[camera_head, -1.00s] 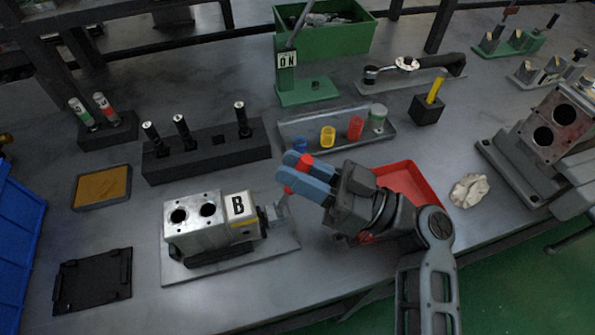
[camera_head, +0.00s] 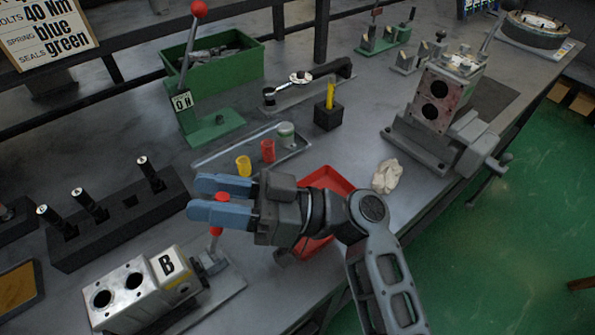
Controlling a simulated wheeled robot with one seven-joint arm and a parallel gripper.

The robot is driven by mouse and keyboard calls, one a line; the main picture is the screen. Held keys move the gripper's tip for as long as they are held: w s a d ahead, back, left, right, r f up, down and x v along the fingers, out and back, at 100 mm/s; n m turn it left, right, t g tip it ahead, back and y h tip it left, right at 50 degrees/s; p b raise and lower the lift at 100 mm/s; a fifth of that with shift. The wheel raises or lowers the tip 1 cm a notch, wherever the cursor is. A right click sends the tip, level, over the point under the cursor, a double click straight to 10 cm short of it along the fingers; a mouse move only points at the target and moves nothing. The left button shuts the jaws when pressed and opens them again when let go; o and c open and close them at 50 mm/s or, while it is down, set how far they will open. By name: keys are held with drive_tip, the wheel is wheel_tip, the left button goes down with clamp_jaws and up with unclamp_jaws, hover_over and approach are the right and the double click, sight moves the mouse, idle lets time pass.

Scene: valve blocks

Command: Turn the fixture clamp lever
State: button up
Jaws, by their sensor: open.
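A silver valve block marked B (camera_head: 128,290) with two round bores sits in a fixture (camera_head: 222,290) on a grey plate at the lower left. A small clamp (camera_head: 210,262) stands at the block's right end. Its lever shows a red part (camera_head: 216,231) just below my gripper and a red knob (camera_head: 222,197) between the blue fingers. My gripper (camera_head: 195,199) is open and points left above the clamp. The fingers hide most of the lever, and I cannot tell whether they touch it.
A green-based stand with a tall red-knobbed lever (camera_head: 186,60) rises behind. A tray with coloured cups (camera_head: 267,151), a red tray (camera_head: 335,182) and a crumpled cloth (camera_head: 386,176) lie nearby. Another bored block (camera_head: 436,95) stands in a fixture at right.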

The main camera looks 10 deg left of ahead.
drive_tip(key=d+r+b, duration=0.1)
drive_tip(key=d+r, duration=0.6)
drive_tip(key=d, duration=0.4)
drive_tip(key=shift+s+d+r, duration=0.25)
drive_tip(key=shift+d+r, duration=0.1)
drive_tip(key=shift+r, duration=0.05)
